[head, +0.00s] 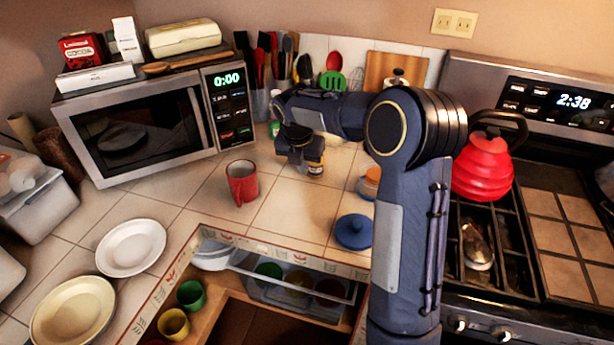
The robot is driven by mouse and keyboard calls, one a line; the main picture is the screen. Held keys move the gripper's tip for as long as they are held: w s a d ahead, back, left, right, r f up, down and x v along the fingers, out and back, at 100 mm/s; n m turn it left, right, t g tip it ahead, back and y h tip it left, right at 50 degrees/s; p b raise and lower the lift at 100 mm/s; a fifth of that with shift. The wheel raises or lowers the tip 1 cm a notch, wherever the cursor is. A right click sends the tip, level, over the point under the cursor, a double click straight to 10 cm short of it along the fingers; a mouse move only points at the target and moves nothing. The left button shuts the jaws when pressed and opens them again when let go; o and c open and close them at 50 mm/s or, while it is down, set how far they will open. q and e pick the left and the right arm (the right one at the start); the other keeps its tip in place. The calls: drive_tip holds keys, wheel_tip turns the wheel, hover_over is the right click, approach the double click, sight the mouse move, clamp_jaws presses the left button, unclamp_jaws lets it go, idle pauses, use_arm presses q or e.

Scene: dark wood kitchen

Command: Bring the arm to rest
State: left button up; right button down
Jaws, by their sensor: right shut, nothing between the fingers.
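My right arm rises from the bottom right. Its elbow is high in front of the stove, and its forearm reaches left over the counter. My right gripper (304,165) hangs at the end of the forearm, pointing down above the tiled counter (290,205). It is shut and holds nothing. A small yellow and dark item shows right at the gripper; I cannot tell whether it touches. A red mug (242,183) stands to the left of the gripper. My left gripper is out of view.
A microwave (150,120) stands at the back left. A red kettle (484,168) sits on the stove at right. A blue lid (353,231) lies beside my upper arm. Plates (131,248) lie at left. An open drawer (200,322) with cups is in front.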

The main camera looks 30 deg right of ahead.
drive_tip(key=v, duration=0.3)
drive_tip(key=shift+s+r, duration=0.2)
drive_tip(key=shift+r, duration=0.2)
drive_tip(key=s+a+r+m+t+y, duration=0.1)
drive_tip(key=s+a+r+m+y, duration=0.15)
drive_tip(key=s+m, duration=0.5)
drive_tip(key=s+a+r+m+t+y, duration=0.1)
drive_tip(key=s+a+r+m, duration=0.15)
drive_tip(key=s+m, duration=0.5)
drive_tip(key=s+a+f+m+t+y, duration=0.1)
drive_tip(key=s+a+f+m, duration=0.1)
drive_tip(key=s+a+m, duration=0.2)
drive_tip(key=s+a+f+m+y, duration=0.1)
drive_tip(key=s+a+m, duration=0.3)
drive_tip(key=s+m, duration=0.4)
drive_tip(key=s+f, duration=0.1)
drive_tip(key=s, duration=0.2)
drive_tip(key=shift+s+a+f+m+t, duration=0.3)
drive_tip(key=shift+a+f+m+t, duration=0.05)
drive_tip(key=shift+a+m+t, duration=0.05)
drive_tip(key=shift+y, duration=0.25)
